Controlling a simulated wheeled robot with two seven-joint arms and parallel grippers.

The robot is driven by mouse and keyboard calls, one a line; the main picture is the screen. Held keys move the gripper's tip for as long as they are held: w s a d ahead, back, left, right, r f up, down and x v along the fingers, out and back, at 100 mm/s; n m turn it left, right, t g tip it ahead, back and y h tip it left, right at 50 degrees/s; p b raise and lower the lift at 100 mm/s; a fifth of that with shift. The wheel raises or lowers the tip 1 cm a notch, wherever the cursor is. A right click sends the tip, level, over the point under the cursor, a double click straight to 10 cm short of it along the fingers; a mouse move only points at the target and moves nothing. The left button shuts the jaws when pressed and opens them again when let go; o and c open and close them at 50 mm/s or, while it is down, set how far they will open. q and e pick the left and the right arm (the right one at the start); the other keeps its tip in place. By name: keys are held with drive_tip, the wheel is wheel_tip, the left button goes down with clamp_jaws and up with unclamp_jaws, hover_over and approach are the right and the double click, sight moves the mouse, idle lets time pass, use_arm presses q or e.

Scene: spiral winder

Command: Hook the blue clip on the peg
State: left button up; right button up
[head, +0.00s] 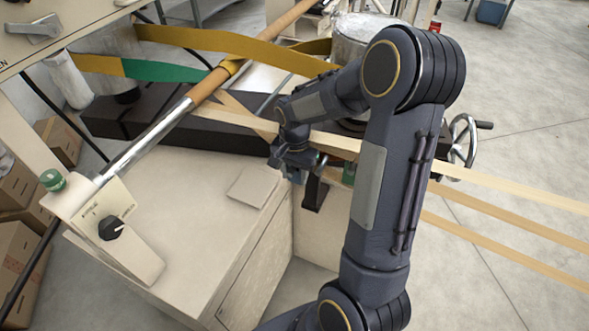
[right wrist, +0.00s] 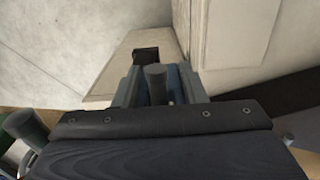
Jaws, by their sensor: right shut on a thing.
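My right gripper (head: 291,168) is low over the machine, beside the pale strips, with its arm covering much of the right side of the head view. In the right wrist view, the gripper (right wrist: 158,88) is shut, and a sliver of the blue clip (right wrist: 175,80) shows between its grey fingers. Most of the clip is hidden. A short grey cylinder (right wrist: 155,75) stands in front of the fingers; I cannot tell whether it is the peg. A dark bracket (head: 315,192) hangs just below and right of the gripper in the head view. My left gripper is not in view.
Pale strips (head: 505,185) run across to the right edge. A yellow belt (head: 215,42) wraps a slanted roller bar (head: 150,138). A handwheel (head: 463,140) stands at right. The beige cabinet top (head: 165,210) is largely clear. Cardboard boxes (head: 18,255) stand at left.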

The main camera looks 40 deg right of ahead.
drive_tip(key=shift+f+b, duration=0.3)
drive_tip(key=o, duration=1.1)
drive_tip(key=shift+c, duration=0.2)
drive_tip(key=shift+r, duration=0.1)
